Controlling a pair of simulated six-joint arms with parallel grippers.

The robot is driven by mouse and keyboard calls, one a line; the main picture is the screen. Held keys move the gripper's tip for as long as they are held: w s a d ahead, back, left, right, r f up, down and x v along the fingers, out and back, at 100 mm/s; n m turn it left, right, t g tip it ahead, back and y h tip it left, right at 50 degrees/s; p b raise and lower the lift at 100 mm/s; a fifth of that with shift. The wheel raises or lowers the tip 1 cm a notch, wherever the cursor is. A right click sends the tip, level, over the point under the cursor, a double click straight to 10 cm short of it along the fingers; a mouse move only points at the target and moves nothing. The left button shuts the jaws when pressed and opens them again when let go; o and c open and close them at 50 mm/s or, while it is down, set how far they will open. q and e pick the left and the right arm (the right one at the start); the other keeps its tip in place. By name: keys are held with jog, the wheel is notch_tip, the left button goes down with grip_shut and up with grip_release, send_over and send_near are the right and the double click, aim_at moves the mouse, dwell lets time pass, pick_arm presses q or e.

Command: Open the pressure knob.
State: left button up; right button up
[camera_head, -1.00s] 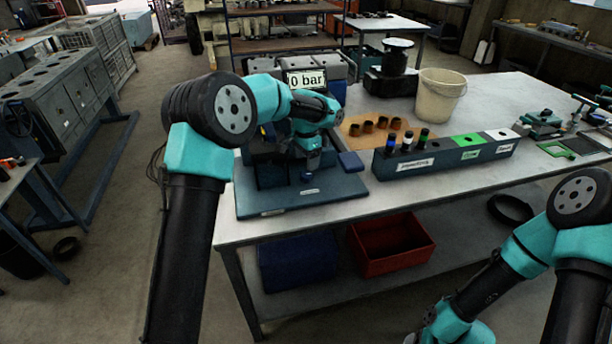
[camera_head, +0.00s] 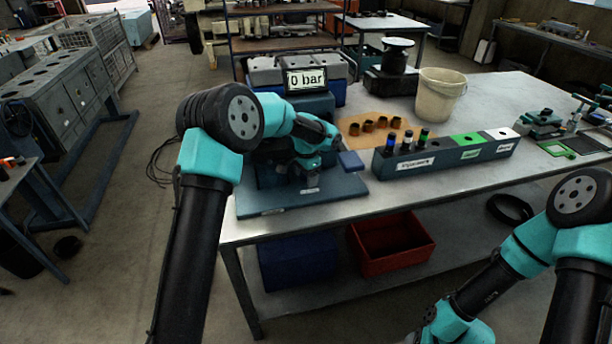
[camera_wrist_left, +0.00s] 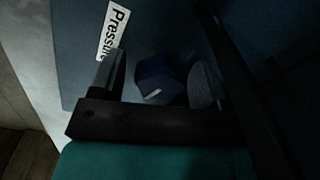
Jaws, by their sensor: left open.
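The pressure knob (camera_wrist_left: 158,80) is a dark blue faceted knob with a small white mark, seen in the left wrist view beside a white label (camera_wrist_left: 113,30) reading "Pressure". My left gripper (camera_wrist_left: 160,64) is open, with one finger on either side of the knob. I cannot tell whether either finger touches it. In the head view my left gripper (camera_head: 304,172) is low over the blue base of the test stand (camera_head: 270,203), and my arm hides the knob. The display (camera_head: 306,80) on the stand reads 0 bar. Only links of my right arm show, at the lower right.
A blue square plate (camera_head: 351,161) sits just right of the gripper. Several brown rings lie on a tan mat (camera_head: 352,138). A long rack (camera_head: 440,158) with several nozzle parts and a white bucket (camera_head: 440,95) stand further right. The front right tabletop is clear.

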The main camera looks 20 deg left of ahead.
pick_arm(q)
jog(key=c, duration=0.9)
jog(key=shift+n, duration=1.5)
jog(key=o, duration=0.9)
jog(key=shift+r, duration=0.1)
